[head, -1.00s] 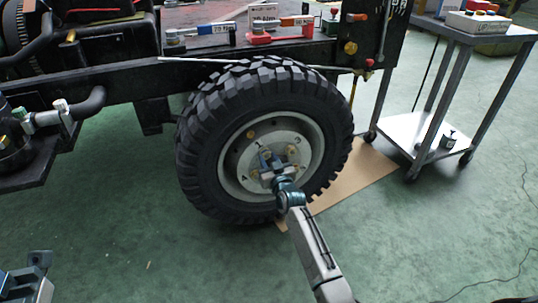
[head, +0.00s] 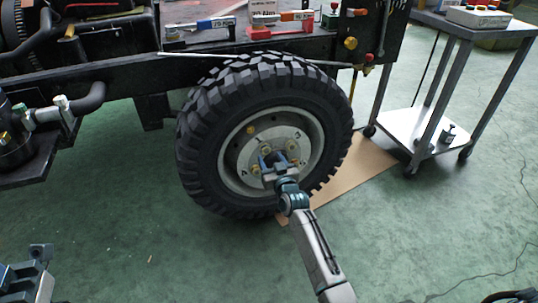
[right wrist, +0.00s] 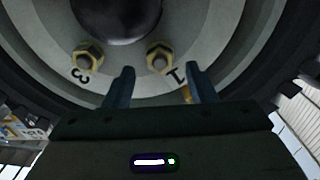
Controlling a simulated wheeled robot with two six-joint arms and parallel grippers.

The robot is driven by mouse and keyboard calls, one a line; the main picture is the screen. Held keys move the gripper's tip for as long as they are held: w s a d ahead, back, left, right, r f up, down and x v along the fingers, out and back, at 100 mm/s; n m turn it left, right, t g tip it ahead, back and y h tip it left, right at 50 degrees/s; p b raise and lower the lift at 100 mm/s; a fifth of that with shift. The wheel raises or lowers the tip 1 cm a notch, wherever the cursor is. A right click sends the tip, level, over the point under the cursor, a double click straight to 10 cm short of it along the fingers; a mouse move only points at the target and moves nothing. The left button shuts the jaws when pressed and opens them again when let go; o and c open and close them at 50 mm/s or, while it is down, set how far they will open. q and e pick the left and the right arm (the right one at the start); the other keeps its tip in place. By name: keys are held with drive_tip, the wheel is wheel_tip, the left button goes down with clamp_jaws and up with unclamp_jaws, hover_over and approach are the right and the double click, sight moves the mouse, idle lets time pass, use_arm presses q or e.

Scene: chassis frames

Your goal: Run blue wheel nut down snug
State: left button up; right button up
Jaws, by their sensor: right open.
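The big tyred wheel (head: 205,120) has a pale hub with brass-coloured nuts around a dark centre. No nut reads clearly as blue in either view. My right gripper (head: 277,163) is in front of the lower part of the hub, open. In the right wrist view its two blue fingers (right wrist: 159,70) stand apart with nothing seen between them. A brass nut by the number 1 (right wrist: 160,57) shows beyond the gap, and another nut by the number 3 (right wrist: 88,54) is to the left. In the head view, part of my left gripper (head: 30,272) is at the lower left edge; its fingers are unclear.
Torque tools (head: 215,24) lie on the dark chassis deck above the wheel. A grey metal cart (head: 400,125) stands at the right. A cardboard sheet (head: 350,170) lies on the floor by the wheel. The green floor in front is mostly clear.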

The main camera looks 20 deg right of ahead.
drive_tip(key=s+p, duration=0.1)
drive_tip(key=s, duration=0.7)
drive_tip(key=shift+d, duration=0.15)
